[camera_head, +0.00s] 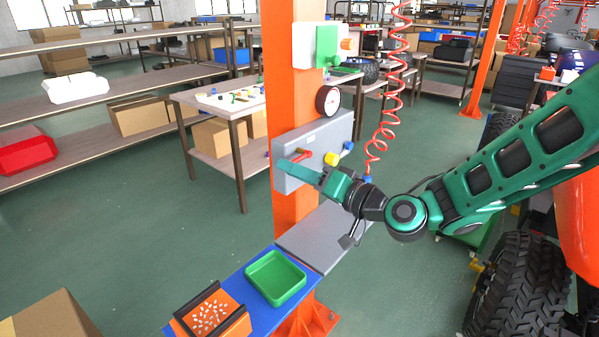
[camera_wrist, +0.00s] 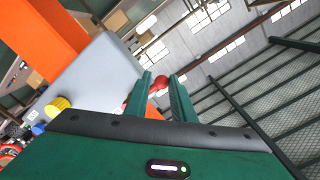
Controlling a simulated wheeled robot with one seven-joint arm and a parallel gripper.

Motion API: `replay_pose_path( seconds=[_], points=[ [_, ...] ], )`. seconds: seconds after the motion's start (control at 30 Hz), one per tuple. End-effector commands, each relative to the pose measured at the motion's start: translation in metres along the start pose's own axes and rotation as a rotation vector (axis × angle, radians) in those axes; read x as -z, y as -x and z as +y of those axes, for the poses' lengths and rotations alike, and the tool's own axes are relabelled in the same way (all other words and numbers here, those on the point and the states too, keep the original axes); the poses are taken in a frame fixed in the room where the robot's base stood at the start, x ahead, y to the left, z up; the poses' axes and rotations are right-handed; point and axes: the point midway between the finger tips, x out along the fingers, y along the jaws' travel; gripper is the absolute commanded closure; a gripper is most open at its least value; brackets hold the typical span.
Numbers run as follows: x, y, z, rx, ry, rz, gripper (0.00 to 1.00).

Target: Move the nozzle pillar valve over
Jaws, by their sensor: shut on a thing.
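The pillar valve (camera_head: 295,157) is a red lever on the front of a grey box on the orange pillar. In the head view the lever points left and slightly down. My gripper (camera_head: 287,166) reaches in from the right, with its green fingers at the lever. In the wrist view, my gripper (camera_wrist: 161,88) has its fingers on either side of the red lever (camera_wrist: 157,80), whose rounded end shows between the tips. It is shut on the lever. The fingers hide part of the lever.
The grey box (camera_head: 338,131) carries a yellow knob (camera_head: 331,159) right of the lever. A red coiled hose (camera_head: 385,130) hangs at the right. Below, a blue shelf (camera_head: 232,283) holds a green tray (camera_head: 276,293) and an orange holder (camera_head: 218,318). Open floor lies left.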

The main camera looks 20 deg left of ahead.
Motion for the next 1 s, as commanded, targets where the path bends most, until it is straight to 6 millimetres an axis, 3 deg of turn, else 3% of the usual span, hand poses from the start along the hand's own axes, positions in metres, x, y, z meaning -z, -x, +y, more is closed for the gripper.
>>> replay_pose_path(
  seconds=[0.37, 1.0],
  points=[
    [-0.009, 0.001, 0.017, -0.003, 0.001, 0.005, 0.94],
    [-0.012, 0.001, 0.030, -0.006, 0.002, 0.007, 0.95]
  ],
)
